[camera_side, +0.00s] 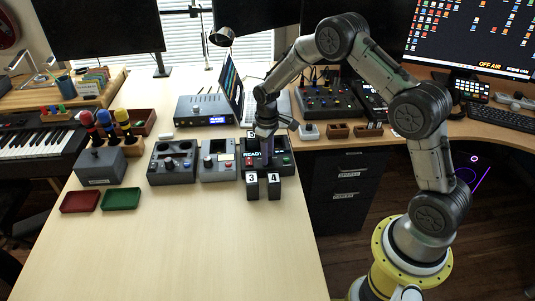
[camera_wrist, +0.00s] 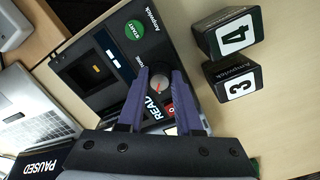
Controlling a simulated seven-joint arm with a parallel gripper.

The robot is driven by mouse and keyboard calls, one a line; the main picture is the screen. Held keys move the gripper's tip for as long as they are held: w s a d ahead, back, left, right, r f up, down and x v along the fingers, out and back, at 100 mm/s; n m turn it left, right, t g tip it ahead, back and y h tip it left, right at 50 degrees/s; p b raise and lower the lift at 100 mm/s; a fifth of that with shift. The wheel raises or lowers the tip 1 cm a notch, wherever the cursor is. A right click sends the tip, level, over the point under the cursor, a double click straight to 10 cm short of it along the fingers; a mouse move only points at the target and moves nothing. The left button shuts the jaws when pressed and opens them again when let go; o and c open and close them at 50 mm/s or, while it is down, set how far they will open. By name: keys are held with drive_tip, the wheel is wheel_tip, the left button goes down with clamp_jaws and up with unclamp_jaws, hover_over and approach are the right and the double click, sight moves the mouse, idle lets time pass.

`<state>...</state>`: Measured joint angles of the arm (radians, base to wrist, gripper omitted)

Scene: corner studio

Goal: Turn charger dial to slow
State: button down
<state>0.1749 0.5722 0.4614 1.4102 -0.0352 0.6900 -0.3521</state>
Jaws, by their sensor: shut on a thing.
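The charger is a dark box with a READY label; it lies under my gripper in the side view (camera_side: 287,171) and fills the upper middle of the wrist view (camera_wrist: 107,40). Its round dark dial (camera_wrist: 158,84) sits between the two purple fingers of my gripper (camera_wrist: 160,73), which is shut on it. A small reddish mark shows on the dial; the setting words are too small or hidden to read. My gripper also shows from above the charger in the side view (camera_side: 267,157). A green START button (camera_wrist: 135,29) and a red button (camera_wrist: 170,108) flank the dial.
Black blocks marked 3 (camera_side: 252,186) and 4 (camera_side: 274,186) stand just in front of the charger. Other control boxes (camera_side: 172,163) (camera_side: 217,168) stand to its left. A laptop (camera_side: 236,90) is behind. The front of the table (camera_side: 200,245) is clear.

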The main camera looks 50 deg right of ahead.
drive_tip(key=shift+r+n, duration=0.1)
drive_tip(key=shift+n, duration=0.3)
drive_tip(key=c, duration=0.6)
unclamp_jaws()
wheel_tip(320, 180, up, 14)
drive_tip(key=shift+a+f, duration=0.1)
drive_tip(key=shift+a, duration=0.05)
